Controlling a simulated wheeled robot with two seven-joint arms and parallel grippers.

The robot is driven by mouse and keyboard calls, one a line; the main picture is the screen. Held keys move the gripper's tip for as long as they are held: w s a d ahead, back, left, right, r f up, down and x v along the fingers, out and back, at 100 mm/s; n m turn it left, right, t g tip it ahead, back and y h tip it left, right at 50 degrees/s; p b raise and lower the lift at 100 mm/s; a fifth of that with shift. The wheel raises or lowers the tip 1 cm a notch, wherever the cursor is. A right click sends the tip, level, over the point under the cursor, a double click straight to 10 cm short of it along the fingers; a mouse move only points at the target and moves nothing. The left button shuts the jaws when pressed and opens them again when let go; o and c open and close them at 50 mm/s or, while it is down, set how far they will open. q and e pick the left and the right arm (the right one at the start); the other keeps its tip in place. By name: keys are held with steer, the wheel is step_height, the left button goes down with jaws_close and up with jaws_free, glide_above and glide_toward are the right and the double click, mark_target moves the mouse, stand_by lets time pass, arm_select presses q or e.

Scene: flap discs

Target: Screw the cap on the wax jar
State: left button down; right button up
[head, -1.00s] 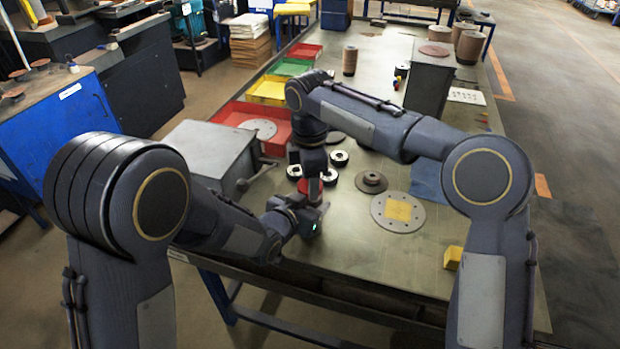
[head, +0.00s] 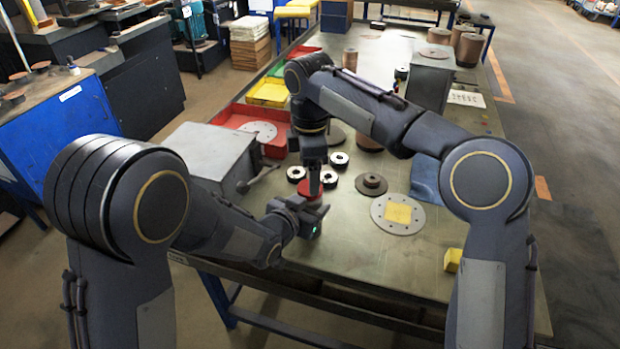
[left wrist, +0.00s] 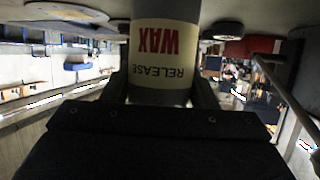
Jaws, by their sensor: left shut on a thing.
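The wax jar (left wrist: 160,50) fills the top middle of the left wrist view, its cream label reading "RELEASE WAX" upside down in the picture. My left gripper (left wrist: 162,96) is shut around the jar, one finger on each side. In the head view my left gripper (head: 304,208) is low over the table's near side, and the jar body is mostly hidden there. The red cap (head: 305,188) shows just above that gripper. My right gripper (head: 315,186) points down at the cap from above. Its fingers overlap the cap in the picture, and their opening and the cap's seating are unclear.
Several black rings (head: 338,160) lie just behind the grippers. A dark flanged disc (head: 371,184) and a grey plate with a yellow square (head: 398,213) lie to the right. A grey box with a lever (head: 215,155) stands left. The front right table is mostly clear.

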steer(key=shift+r, duration=0.55)
steer(key=shift+c, duration=0.4)
step_height(320, 180, up, 2)
steer(key=shift+a+r+n, duration=0.1)
steer(key=shift+r+n, duration=0.1)
steer(key=shift+n, duration=0.9)
steer(key=shift+r+n, duration=0.5)
steer(key=shift+f, duration=0.1)
steer(key=shift+f, duration=3.9)
steer(key=shift+c, duration=0.4)
